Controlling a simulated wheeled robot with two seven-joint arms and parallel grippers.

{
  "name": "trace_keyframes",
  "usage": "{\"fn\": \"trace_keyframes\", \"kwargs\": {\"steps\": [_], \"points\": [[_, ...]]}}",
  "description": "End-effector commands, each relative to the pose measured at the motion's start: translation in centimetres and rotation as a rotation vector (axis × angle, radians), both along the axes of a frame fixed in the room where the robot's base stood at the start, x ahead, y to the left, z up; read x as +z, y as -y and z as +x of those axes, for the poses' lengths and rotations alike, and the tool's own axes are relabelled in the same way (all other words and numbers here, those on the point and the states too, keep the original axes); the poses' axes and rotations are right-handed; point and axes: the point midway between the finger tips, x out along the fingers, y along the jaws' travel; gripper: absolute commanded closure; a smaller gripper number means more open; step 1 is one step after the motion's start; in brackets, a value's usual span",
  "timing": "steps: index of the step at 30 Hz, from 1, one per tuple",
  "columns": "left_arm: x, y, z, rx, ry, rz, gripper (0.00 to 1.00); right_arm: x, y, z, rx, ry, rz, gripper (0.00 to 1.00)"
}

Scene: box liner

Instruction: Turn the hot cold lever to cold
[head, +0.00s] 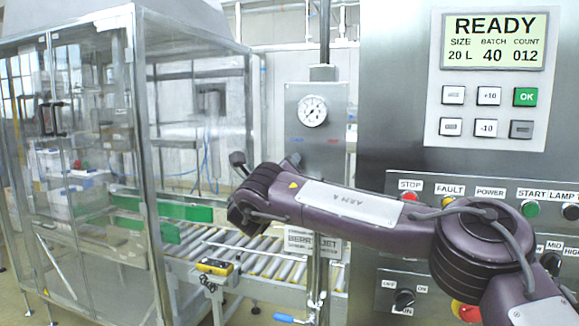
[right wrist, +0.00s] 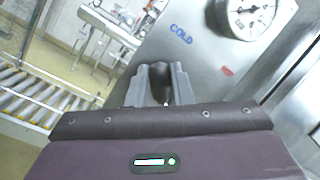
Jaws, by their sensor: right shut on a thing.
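The steel panel (head: 330,160) with the hot cold lever hangs below a pipe in the head view. It carries a blue mark on the left and a red mark on the right. In the right wrist view the blue mark reads COLD (right wrist: 181,34), and the red mark (right wrist: 228,71) is too small to read. My right gripper (right wrist: 162,88) is shut on the dark lever (right wrist: 161,70), which sits between its two grey fingers. The lever's pivot is hidden. In the head view my right wrist hides most of the gripper and lever. My left gripper is not in view.
A round gauge (head: 312,111) sits above the lever on the same panel. A roller conveyor (head: 270,268) runs below, beside a clear-walled machine (head: 85,150) at the left. A control cabinet (head: 395,90) with a READY screen (head: 494,41) and buttons stands close at the right.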

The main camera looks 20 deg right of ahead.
Motion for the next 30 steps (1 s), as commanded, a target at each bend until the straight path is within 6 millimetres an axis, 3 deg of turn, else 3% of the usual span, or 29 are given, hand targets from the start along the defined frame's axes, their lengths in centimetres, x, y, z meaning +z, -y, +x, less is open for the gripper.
{"fn": "trace_keyframes", "kwargs": {"steps": [1,2,7,18,30], "points": [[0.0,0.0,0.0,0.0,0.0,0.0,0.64,-0.4,-0.2,0.0,0.004,-0.007,-0.004,1.0],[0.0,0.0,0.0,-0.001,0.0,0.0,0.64,-0.4,-0.2,0.0,0.004,-0.007,-0.004,0.79],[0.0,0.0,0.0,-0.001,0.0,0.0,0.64,-0.3,-0.2,0.0,0.003,-0.005,-0.002,0.59],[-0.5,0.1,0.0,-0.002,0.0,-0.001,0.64,-0.6,-0.5,-0.4,0.003,-0.004,0.002,0.59],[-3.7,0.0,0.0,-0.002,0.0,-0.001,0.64,-2.3,-3.8,-4.7,0.005,-0.006,0.0,0.59]]}}
